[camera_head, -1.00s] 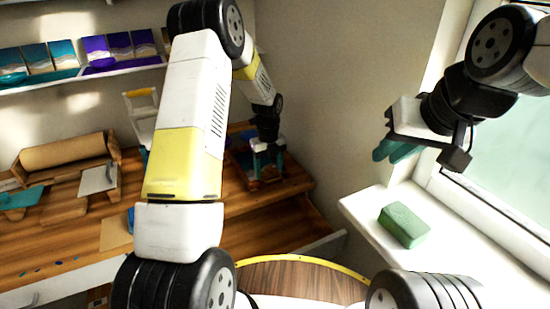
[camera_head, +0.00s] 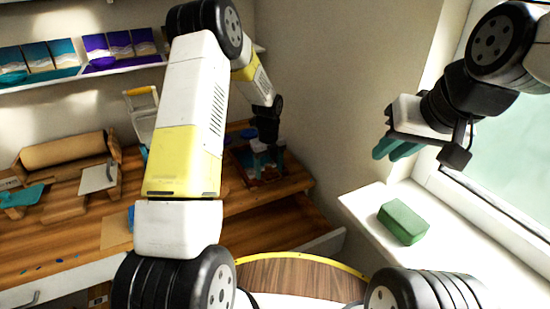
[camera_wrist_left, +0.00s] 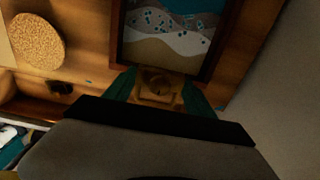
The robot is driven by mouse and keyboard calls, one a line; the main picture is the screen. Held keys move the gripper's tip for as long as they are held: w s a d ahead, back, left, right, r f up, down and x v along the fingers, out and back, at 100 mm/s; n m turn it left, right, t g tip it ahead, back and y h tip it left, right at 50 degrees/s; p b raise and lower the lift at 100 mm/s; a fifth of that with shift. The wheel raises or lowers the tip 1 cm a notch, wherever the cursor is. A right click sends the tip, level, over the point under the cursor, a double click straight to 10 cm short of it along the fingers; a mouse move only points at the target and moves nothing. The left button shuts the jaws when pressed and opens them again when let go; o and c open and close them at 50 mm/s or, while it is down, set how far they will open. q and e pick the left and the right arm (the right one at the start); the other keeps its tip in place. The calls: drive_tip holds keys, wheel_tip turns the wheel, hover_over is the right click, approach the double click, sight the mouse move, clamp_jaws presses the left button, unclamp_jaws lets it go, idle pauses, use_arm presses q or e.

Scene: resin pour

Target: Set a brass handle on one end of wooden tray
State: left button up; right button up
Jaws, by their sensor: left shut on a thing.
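The wooden tray (camera_wrist_left: 116,38) has a dark rim and a blue, white and sand resin face. It lies on the bench and shows in the head view (camera_head: 240,172) partly behind my left gripper (camera_head: 267,168). In the left wrist view my left gripper (camera_wrist_left: 160,92) has its teal fingers on either side of a small brass handle (camera_wrist_left: 158,88), at the tray's near end. The fingers are shut on it. I cannot tell whether the handle touches the tray. My right gripper (camera_head: 398,147) hangs empty near the window, away from the bench; its finger gap is unclear.
A round cork-like disc (camera_wrist_left: 36,42) lies left of the tray. A green block (camera_head: 402,222) sits on the white sill. A brown roll (camera_head: 62,151) and a wooden stand are at the bench's left. The wall rises close to the tray's right.

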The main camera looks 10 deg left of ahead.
use_arm(q)
drive_tip(key=shift+s+a+f, duration=0.2)
drive_tip(key=shift+s+f, duration=0.05)
drive_tip(key=shift+f, duration=0.35)
idle(0.3)
drive_tip(key=o, duration=1.6)
drive_tip(key=shift+a, duration=0.1)
drive_tip(key=shift+w+r, duration=0.15)
drive_tip(key=shift+r, duration=0.5)
drive_tip(key=shift+w+d+r, duration=0.1)
drive_tip(key=shift+r, duration=1.65)
drive_tip(key=shift+d+r, duration=0.1)
drive_tip(key=shift+r, duration=1.65)
